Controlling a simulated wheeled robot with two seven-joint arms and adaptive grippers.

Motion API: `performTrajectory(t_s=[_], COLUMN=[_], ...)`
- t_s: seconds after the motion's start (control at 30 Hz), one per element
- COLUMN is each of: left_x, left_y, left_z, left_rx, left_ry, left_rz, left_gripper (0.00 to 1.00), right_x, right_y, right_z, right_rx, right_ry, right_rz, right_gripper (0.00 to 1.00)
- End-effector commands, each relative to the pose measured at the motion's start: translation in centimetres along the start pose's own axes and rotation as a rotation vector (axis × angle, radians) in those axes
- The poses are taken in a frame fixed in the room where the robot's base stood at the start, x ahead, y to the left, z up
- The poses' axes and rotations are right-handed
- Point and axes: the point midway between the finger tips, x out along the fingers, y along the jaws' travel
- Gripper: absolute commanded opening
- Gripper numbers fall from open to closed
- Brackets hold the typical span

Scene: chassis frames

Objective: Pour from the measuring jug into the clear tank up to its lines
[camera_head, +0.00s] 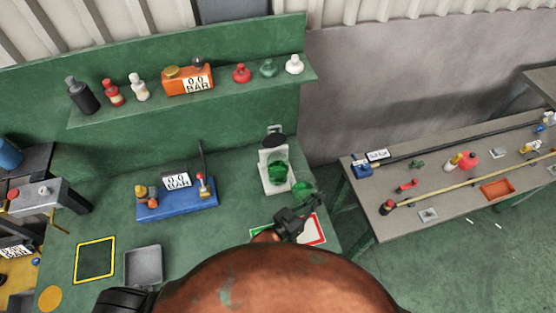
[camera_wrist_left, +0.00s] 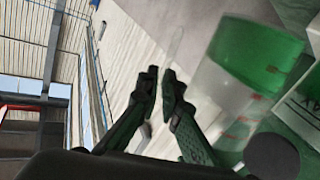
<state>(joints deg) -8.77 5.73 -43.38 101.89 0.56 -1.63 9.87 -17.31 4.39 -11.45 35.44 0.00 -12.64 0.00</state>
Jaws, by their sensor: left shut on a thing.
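The clear tank (camera_head: 278,172) holds green liquid and stands on a white stand with a dark round top at the back of the green bench. The measuring jug (camera_head: 302,189), clear with green liquid, is just right of and in front of the tank. My left gripper (camera_head: 314,203) is shut on the jug, which is above the bench's right part. In the left wrist view my fingers (camera_wrist_left: 161,82) are close together. A large clear vessel (camera_wrist_left: 225,85) with green contents and red marks is beside them; I cannot tell whether it is jug or tank.
A red-and-white marked area (camera_head: 315,232) lies under the gripper. A blue fixture (camera_head: 180,206) with a BAR display, a grey tray (camera_head: 143,265) and a yellow-edged square (camera_head: 95,260) occupy the bench's left. A shelf (camera_head: 220,98) with bottles runs behind. A cluttered second table (camera_head: 400,227) stands right.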

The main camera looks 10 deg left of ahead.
Motion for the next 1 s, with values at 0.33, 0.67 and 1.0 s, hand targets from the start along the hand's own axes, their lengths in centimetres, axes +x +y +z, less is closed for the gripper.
performTrajectory(t_s=[0.33,0.67,1.0], left_x=[0.1,0.1,0.1], left_y=[-1.6,-3.9,-5.0], left_z=[-5.2,-8.8,-10.8], left_rx=[-0.222,-0.439,-0.596], left_ry=[0.006,0.004,0.000], left_rz=[0.001,0.002,0.001], left_gripper=[0.00,0.00,0.00], right_x=[-2.6,-3.7,-4.2], right_y=[0.3,0.7,0.7], right_z=[-0.7,-0.8,-0.8], right_rx=[-0.002,-0.003,-0.003], right_ry=[0.006,0.007,0.007], right_rz=[0.003,0.006,0.006], right_gripper=[0.00,0.00,0.00])
